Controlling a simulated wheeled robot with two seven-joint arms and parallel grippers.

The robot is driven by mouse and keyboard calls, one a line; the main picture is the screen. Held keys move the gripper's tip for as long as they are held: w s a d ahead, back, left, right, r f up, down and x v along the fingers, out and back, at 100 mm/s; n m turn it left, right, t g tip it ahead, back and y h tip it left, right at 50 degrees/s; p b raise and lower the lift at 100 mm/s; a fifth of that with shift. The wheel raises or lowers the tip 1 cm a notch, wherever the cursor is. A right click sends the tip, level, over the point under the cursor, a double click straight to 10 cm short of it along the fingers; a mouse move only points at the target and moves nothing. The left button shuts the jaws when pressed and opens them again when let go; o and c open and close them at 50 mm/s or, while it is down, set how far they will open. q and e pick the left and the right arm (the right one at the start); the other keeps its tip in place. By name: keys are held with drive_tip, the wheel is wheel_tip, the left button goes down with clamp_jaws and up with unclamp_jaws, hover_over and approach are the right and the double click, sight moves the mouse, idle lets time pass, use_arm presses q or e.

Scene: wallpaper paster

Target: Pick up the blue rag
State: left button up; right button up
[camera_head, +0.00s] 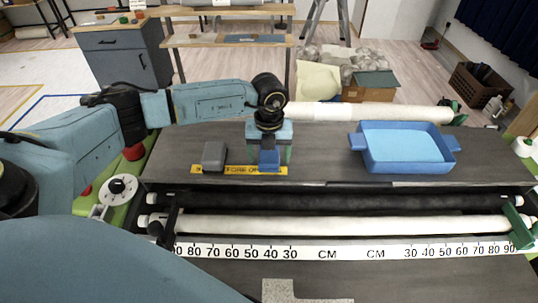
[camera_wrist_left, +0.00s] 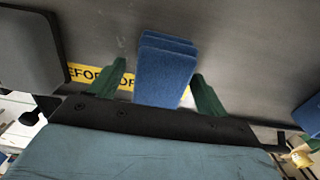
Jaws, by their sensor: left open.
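The blue rag (camera_head: 269,158) is a small folded blue block on the dark table top, by the yellow label strip. In the left wrist view the rag (camera_wrist_left: 166,70) stands between the two green fingers. My left gripper (camera_head: 269,155) is over the rag and points down. In the left wrist view my left gripper (camera_wrist_left: 160,85) is open, with one finger on each side of the rag and a gap showing at least on the left. My right gripper is not in view.
A grey block (camera_head: 214,155) lies just left of the rag, also seen in the left wrist view (camera_wrist_left: 28,50). A blue tray (camera_head: 405,147) stands on the right of the table. White rollers and a ruler strip (camera_head: 340,251) run along the front. The table middle is clear.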

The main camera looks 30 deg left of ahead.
use_arm(q)
drive_tip(key=c, duration=1.1)
drive_tip(key=shift+o, duration=0.2)
wheel_tip(320, 180, up, 10)
drive_tip(key=shift+r, duration=0.1)
